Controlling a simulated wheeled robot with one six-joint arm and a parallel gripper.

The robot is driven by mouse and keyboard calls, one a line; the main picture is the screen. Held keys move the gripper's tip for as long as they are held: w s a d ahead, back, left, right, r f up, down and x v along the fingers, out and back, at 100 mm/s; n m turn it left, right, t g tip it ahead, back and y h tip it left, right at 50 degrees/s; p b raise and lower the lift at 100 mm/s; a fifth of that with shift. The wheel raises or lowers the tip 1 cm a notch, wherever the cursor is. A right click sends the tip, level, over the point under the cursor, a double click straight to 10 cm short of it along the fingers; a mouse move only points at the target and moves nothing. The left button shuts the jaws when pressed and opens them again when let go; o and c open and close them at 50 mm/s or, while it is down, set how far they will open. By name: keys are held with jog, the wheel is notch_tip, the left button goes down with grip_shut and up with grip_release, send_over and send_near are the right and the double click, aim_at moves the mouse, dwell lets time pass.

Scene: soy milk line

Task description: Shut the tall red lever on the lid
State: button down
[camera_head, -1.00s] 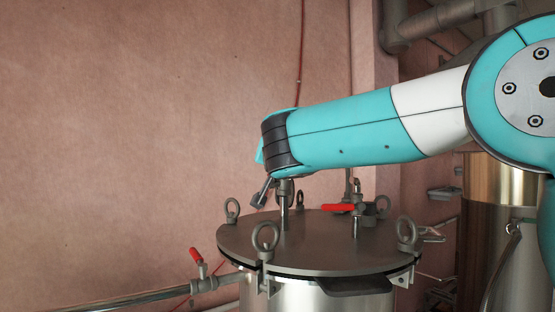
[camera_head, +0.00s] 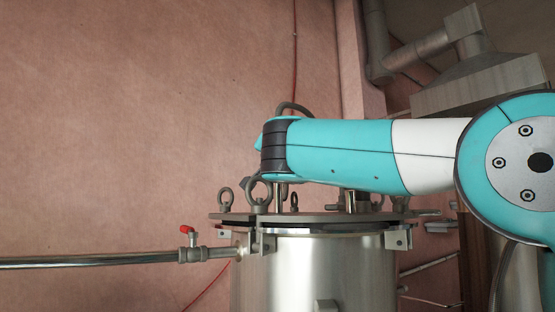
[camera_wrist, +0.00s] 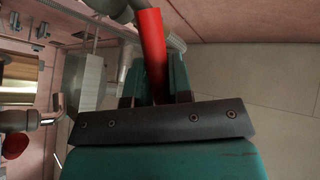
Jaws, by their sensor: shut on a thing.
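In the wrist view a red lever (camera_wrist: 149,35) stands between the two teal fingers of my gripper (camera_wrist: 154,75), which is shut on it. The lever's upper end meets a grey fitting at the top of that picture. In the head view the lid (camera_head: 325,217) is seen almost edge-on on the steel tank (camera_head: 345,265). My arm's teal wrist end hangs just above the lid's left part. The held lever and my fingertips are hidden there, so I cannot tell the lever's angle to the lid.
Eye bolts (camera_head: 258,192) stand up around the lid's rim. A side pipe (camera_head: 100,262) with a small red-handled valve (camera_head: 187,230) joins the tank on the left. Grey ducting (camera_head: 430,48) is at the upper right.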

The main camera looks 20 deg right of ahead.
jog(key=shift+s+f+b, duration=0.1)
jog(key=shift+f+b, duration=0.05)
jog(key=shift+b, duration=0.3)
jog(key=c, duration=1)
grip_release()
jog(key=shift+c, duration=0.2)
notch_tip(320, 180, up, 20)
jog(key=p, duration=0.9)
